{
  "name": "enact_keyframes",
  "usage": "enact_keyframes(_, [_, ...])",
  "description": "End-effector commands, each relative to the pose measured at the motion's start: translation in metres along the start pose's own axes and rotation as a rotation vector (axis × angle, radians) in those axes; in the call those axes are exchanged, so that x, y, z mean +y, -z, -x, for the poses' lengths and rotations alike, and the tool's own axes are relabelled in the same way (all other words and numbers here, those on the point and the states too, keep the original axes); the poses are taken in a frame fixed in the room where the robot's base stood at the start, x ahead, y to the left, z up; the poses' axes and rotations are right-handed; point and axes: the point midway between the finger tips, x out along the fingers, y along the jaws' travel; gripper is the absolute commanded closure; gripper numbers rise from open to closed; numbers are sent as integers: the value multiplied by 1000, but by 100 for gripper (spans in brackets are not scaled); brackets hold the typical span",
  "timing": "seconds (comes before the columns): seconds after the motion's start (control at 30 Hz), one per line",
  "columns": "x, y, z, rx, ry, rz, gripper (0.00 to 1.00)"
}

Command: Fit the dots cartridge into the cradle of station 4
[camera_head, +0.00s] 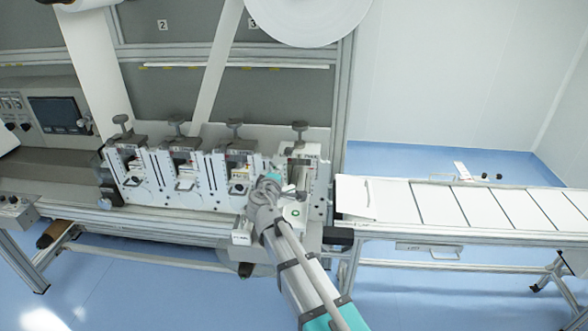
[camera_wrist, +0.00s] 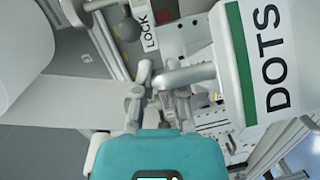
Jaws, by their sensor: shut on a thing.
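The dots cartridge (camera_wrist: 255,65) is a white block with a green stripe and the word DOTS, on the right of the wrist view. My gripper (camera_wrist: 163,88) is shut on its grey bar handle (camera_wrist: 188,75). In the head view my gripper (camera_head: 272,180) is at the front left of station 4 (camera_head: 302,150), the rightmost station of the row. The arm and gripper cover part of that station. I cannot tell from these views whether the cartridge is inside the cradle or in front of it. A LOCK label (camera_wrist: 149,38) shows beyond the handle.
The other stations (camera_head: 180,170) stand close on the left, each under a dark clamp knob (camera_head: 234,125). A white web (camera_head: 215,70) runs down behind them from above. A conveyor table (camera_head: 450,205) is on the right, with free floor around its legs.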

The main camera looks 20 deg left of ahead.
Motion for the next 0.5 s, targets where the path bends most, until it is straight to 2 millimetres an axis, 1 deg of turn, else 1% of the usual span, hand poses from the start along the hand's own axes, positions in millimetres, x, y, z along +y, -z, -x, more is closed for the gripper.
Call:
enact_keyframes(0.27, [10,-12,-2,-145,-12,-16,100])
enact_keyframes(0.5, [23,-29,2,-346,-40,-40,100])
